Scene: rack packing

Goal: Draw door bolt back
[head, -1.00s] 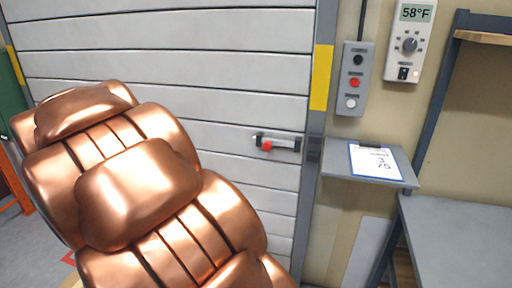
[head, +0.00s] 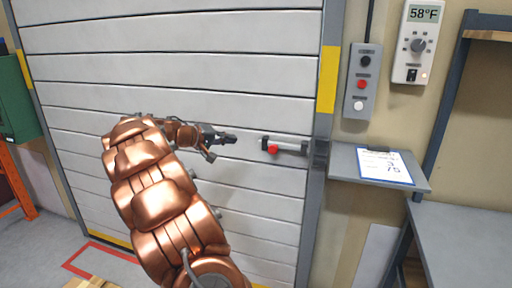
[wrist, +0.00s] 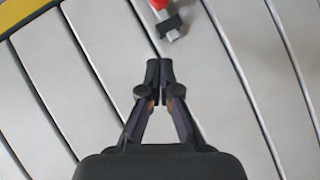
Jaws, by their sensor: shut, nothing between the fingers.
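The door bolt (head: 290,148) is a short grey bar in a dark-ended mount with a red knob (head: 272,149). It sits on the right side of the slatted grey door (head: 200,60), beside the door frame. My gripper (head: 234,139) is shut and empty, left of the bolt and apart from it. In the wrist view my gripper (wrist: 160,68) points toward the bolt's end (wrist: 172,27), with the red knob (wrist: 158,4) cut off by the top edge. The rest of the bolt is out of that view.
A control box (head: 362,82) with buttons and a thermostat (head: 417,42) hang on the wall to the right. A small shelf (head: 345,164) with a clipboard (head: 385,166) juts out right of the door frame. A grey bench (head: 470,235) stands at lower right. The door face around the bolt is clear.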

